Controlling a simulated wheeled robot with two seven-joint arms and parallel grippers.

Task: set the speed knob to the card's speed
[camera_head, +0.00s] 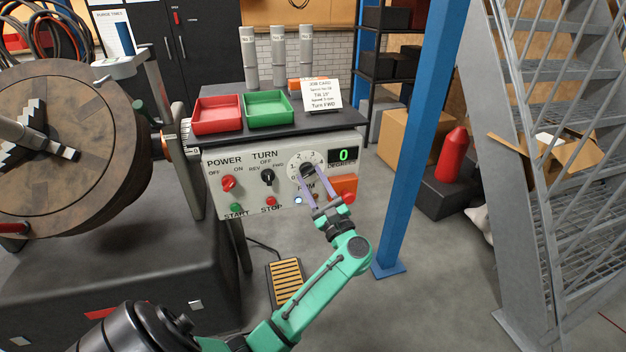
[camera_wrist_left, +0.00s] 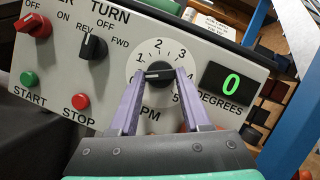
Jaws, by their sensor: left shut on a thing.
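My left gripper (camera_head: 307,175) is shut on the knob, one purple finger on each side, and partly covers the dial's lower part. The job card (camera_head: 321,94) stands on top of the control box; its small print includes a speed line and "Turn FWD", but the speed number is hard to read surely. My right gripper is not in view.
The panel also has a red power knob (camera_head: 228,183), a black turn knob (camera_head: 267,177), green start (camera_head: 236,208) and red stop (camera_head: 271,201) buttons, and a degrees display (camera_head: 344,155) showing 0. A blue post (camera_head: 412,140) stands right of my arm.

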